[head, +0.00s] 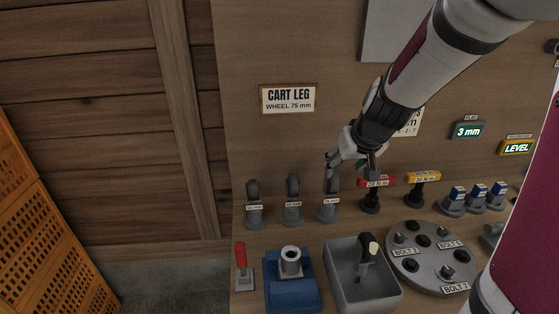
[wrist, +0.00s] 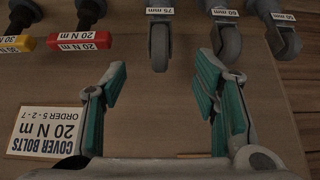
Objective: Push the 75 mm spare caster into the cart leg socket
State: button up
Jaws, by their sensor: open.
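The 75 mm caster (head: 328,206) is the rightmost of three grey casters at the back of the bench. In the wrist view the 75 mm caster (wrist: 159,45) has its wheel towards me, below its label. My gripper (head: 350,166) is open at this caster. In the wrist view the open fingers (wrist: 163,82) are spread to either side of the wheel's line, short of it, with nothing between them. The cart leg socket (head: 290,261) appears to be the upright grey tube on the blue block at the front; its opening faces up and looks empty.
Two smaller casters (head: 254,207) (head: 292,203) stand left of the 75 mm one. Red (head: 376,182) and yellow (head: 422,177) torque tools stand close on its right. A grey bin (head: 336,291) holding a tool and a round bolt plate (head: 417,236) lie in front.

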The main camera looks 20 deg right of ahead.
aim_at(331, 184)
jog(key=b+x, duration=0.6)
jog(key=x, duration=0.7)
jog(key=shift+w+d+f, duration=0.1)
jog(key=shift+w+f, duration=0.15)
jog(key=shift+f, duration=0.05)
grip_shut()
